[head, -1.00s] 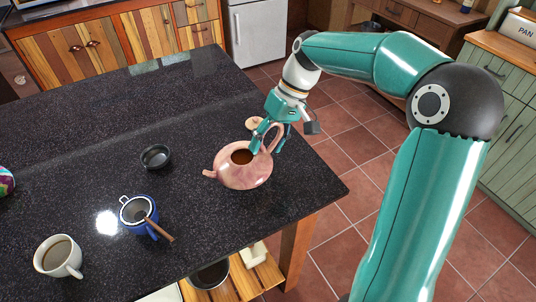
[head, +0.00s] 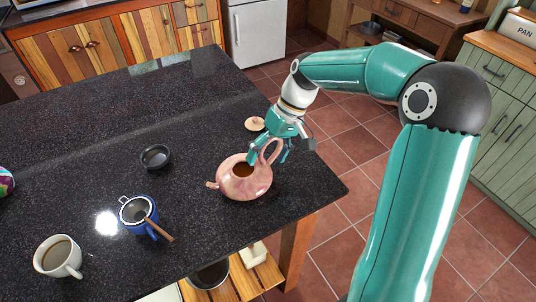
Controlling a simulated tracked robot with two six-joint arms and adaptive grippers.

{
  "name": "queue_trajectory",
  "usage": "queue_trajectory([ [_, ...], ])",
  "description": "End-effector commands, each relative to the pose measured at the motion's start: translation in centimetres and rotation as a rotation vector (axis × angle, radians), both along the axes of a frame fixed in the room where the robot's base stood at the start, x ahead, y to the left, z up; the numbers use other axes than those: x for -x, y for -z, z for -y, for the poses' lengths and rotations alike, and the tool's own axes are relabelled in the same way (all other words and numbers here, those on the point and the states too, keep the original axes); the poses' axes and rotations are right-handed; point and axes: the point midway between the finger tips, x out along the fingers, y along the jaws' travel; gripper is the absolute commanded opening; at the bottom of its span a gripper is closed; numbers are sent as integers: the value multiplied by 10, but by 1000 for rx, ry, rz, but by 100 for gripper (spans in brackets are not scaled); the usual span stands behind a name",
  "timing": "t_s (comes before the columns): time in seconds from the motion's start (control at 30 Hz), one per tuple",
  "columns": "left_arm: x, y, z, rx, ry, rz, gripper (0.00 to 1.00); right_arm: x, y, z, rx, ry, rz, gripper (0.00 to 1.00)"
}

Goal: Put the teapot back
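The pink teapot (head: 243,182) is near the right edge of the dark countertop, upright, its spout pointing left. Its top is open and brown liquid shows inside. My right gripper (head: 268,154) comes down from above with its fingers around the teapot's looped handle and appears shut on it. The fingers partly hide the handle and the rim. I cannot tell whether the teapot's base touches the countertop. A round pinkish lid (head: 255,124) lies on the countertop behind the teapot. My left gripper is not in view.
A blue mug (head: 137,222) with a strainer and a brown stick stands left of the teapot. A white cup (head: 60,257) of brown liquid is at front left. A small black bowl (head: 155,157) is behind the mug. The countertop (head: 90,130) is clear at the back.

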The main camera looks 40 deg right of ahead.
Motion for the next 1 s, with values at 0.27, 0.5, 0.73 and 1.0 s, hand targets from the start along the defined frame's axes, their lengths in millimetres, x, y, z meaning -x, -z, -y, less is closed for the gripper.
queue_trajectory([
  [0.27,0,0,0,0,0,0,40,0,-3,1,0,1,2,83],
  [0.5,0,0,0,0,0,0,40,2,-31,15,2,3,5,83],
  [0.73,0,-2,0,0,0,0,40,7,-74,35,2,3,4,83],
  [1.0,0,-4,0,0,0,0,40,11,-106,49,0,2,0,83],
])
